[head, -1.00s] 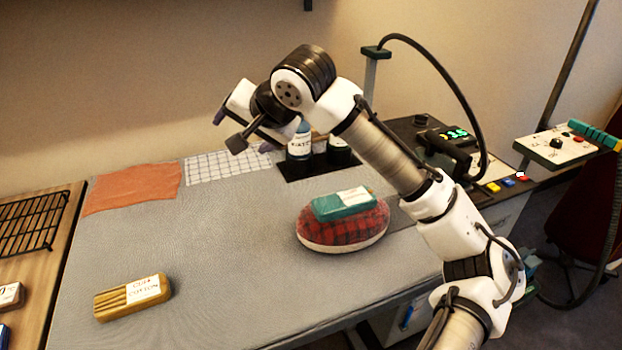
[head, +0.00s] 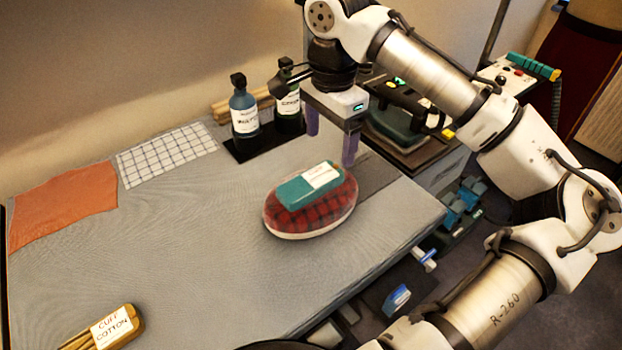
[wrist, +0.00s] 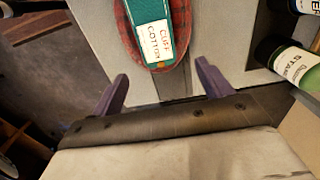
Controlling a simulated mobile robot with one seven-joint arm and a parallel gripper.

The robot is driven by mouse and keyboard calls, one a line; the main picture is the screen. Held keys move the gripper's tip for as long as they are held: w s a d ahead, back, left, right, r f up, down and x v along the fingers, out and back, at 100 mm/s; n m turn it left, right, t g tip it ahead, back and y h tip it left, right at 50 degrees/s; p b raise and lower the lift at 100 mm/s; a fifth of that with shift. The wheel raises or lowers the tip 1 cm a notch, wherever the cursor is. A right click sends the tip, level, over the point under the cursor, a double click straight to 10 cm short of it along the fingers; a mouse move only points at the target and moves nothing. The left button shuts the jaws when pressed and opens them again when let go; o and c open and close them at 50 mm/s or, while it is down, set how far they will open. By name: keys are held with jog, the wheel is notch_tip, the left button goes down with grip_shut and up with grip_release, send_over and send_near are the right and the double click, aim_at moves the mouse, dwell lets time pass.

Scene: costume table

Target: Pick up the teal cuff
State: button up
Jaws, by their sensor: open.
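The teal cuff (head: 299,190) is a folded block with a white label. It lies on top of a red plaid oval cushion (head: 318,217) on the grey table. The wrist view shows the teal cuff (wrist: 140,9) at the top, its label reading "CUFF COTTON", on the plaid cushion (wrist: 181,30). My gripper (head: 330,150) points down with its two purple fingers apart and nothing between them. It is above and just behind the cushion, to the right of the cuff's middle. In the wrist view my gripper (wrist: 160,88) is apart from the cuff's labelled end.
A blue bottle (head: 244,112) and a dark green bottle (head: 289,105) stand behind on a black mat, close to the gripper. A mustard cuff (head: 110,328) lies front left. An orange cloth (head: 65,205) and checked cloth (head: 167,154) lie at the back left. The middle-left table is clear.

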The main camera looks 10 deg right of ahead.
aim_at(329, 170)
jog(key=shift+s+f+p, duration=0.1)
jog(key=shift+f+p, duration=0.65)
jog(key=shift+f, duration=2.55)
jog(key=c, duration=1.1)
jog(key=shift+c, duration=0.2)
jog(key=shift+r, duration=0.15)
